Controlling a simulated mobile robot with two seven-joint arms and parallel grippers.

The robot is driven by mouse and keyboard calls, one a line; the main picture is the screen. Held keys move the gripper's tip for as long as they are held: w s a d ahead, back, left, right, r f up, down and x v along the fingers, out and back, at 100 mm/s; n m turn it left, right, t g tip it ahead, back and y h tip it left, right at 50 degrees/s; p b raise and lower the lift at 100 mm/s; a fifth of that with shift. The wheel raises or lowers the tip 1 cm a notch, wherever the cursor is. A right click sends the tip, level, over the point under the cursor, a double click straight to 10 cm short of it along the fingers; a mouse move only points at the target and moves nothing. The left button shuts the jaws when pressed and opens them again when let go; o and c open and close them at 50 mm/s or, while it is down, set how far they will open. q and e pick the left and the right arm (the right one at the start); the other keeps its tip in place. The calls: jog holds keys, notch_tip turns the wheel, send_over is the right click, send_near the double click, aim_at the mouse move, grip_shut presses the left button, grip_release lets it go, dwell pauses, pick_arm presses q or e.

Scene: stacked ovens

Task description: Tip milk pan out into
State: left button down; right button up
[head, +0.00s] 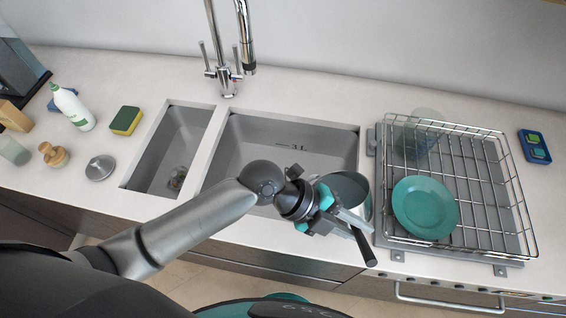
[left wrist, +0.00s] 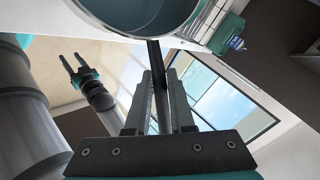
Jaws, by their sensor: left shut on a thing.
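The milk pan (head: 345,188) is a round metal pan with a dark handle (head: 363,247). It is above the front right corner of the large sink basin (head: 290,150). My left gripper (head: 345,222) is shut on the handle. In the left wrist view the handle (left wrist: 155,70) runs between the fingers (left wrist: 158,95), and the pan (left wrist: 140,12) shows at the top edge. A grey-blue surface shows inside the pan; I cannot tell whether it is liquid. My right gripper (left wrist: 75,65) shows in the left wrist view with its fingers apart and nothing between them.
A narrow basin (head: 170,145) is left of the large one, with the tap (head: 225,70) behind. A wire dish rack (head: 480,170) with a teal plate (head: 425,207) stands close to the pan's right. A sponge (head: 126,120), bottle (head: 73,108) and brush (head: 54,154) are at left.

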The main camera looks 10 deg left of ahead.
pick_arm(q)
jog(key=shift+w+a+h+b, duration=0.3)
jog(key=shift+w+a+b, duration=0.1)
jog(key=shift+b, duration=0.45)
dwell(0.3)
jog(key=shift+w+a+r+n+g+h+b, duration=0.1)
jog(key=shift+w+a+n+g+h+b, duration=0.55)
jog(key=shift+b, duration=1.95)
jog(key=shift+w+a+m, duration=0.1)
jog(key=shift+a+m, duration=0.15)
jog(key=shift+a, duration=0.1)
jog(key=shift+w+a+b, duration=0.1)
jog(key=shift+b, duration=0.25)
jog(key=shift+w+a+r+h+b, duration=0.55)
jog(key=shift+a+h+b, duration=0.1)
jog(key=shift+b, duration=0.75)
jog(key=shift+a+r+g, duration=0.1)
jog(key=shift+r+g, duration=0.1)
jog(key=shift+g, duration=0.05)
